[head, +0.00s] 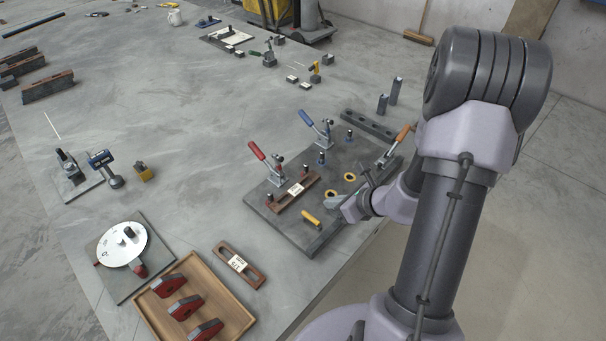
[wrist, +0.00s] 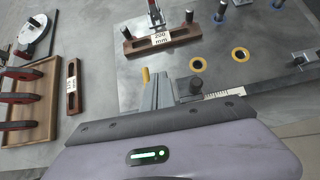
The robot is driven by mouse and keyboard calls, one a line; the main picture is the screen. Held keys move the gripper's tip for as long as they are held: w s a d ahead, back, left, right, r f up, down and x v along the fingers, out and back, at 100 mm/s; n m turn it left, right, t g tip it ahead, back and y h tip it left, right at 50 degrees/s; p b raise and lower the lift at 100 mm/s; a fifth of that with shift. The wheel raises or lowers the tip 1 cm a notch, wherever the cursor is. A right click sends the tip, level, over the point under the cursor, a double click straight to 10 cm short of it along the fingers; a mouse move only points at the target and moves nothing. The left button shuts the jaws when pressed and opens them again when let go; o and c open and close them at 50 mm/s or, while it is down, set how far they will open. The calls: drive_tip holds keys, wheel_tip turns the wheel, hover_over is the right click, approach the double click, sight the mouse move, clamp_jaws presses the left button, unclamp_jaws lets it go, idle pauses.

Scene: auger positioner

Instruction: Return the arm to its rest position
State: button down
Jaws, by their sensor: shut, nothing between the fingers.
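My arm reaches in from the right in the head view. My gripper (head: 332,202) is low over the front right part of the dark fixture plate (head: 272,213). It is shut and empty; in the wrist view the closed fingers (wrist: 158,82) point up the picture. A yellow handle (head: 311,218) lies close by, just left of the fingers in the wrist view (wrist: 145,75). I cannot tell whether they touch. A brown slotted bar (head: 284,203) with a white label sits on the plate under the red-handled clamp (head: 266,161).
Blue-handled (head: 316,127) and orange-handled (head: 393,146) clamps stand on the plate, with two yellow rings (head: 350,177) between. A loose slotted bar (head: 226,269) and a wooden tray (head: 240,316) with red-and-black pieces lie nearer. The table middle (head: 180,150) is mostly clear.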

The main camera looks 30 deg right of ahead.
drive_tip(key=s+a+r+n+g+y, duration=0.1)
drive_tip(key=s+a+r+n+g, duration=0.1)
drive_tip(key=a+r+n, duration=0.7)
drive_tip(key=s+a+r+n+g+y, duration=0.1)
drive_tip(key=s+a+r+n+y, duration=0.1)
drive_tip(key=a+r+n, duration=0.7)
drive_tip(key=s+a+r+n+h, duration=0.1)
drive_tip(key=s+r+n+h, duration=0.1)
drive_tip(key=s+n, duration=0.3)
drive_tip(key=s+a+r+n+h+b, duration=0.1)
drive_tip(key=s+a+r+n+h, duration=0.1)
drive_tip(key=s+r+n, duration=0.2)
drive_tip(key=s, duration=0.2)
drive_tip(key=shift+s+n, duration=0.35)
drive_tip(key=shift+n, duration=0.05)
